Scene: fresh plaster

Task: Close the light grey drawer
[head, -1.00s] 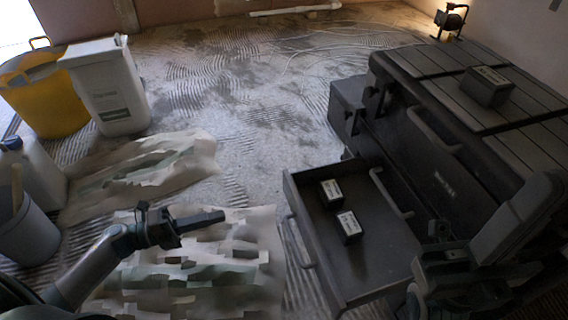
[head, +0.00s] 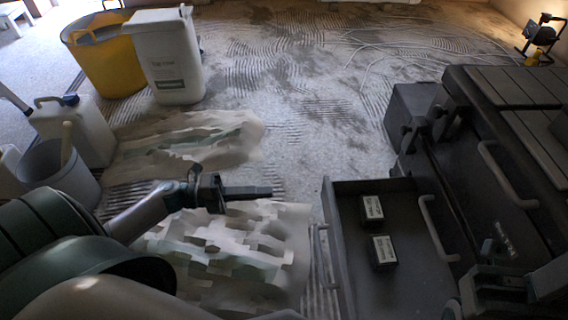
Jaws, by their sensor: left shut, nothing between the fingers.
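A wide open drawer (head: 345,250) stands out from the dark chest (head: 470,205) at the lower right of the head view. It looks dark grey in this dim light, with a bar handle (head: 325,262) on its left front. Two small dark boxes with white labels lie in it, one farther back (head: 371,209) and one nearer (head: 383,252). A smaller drawer-like box (head: 408,112) juts from the chest's far end. My left gripper (head: 262,192) is shut and empty, left of the open drawer and apart from it. My right arm shows at the lower right, but its fingers do not.
Crumpled sheets (head: 230,255) lie on the floor under my left arm. A yellow tub (head: 105,60), a white lidded bin (head: 165,60), a white canister (head: 75,130) and a grey bucket (head: 60,175) stand at the left. A work lamp (head: 540,38) stands at the far right.

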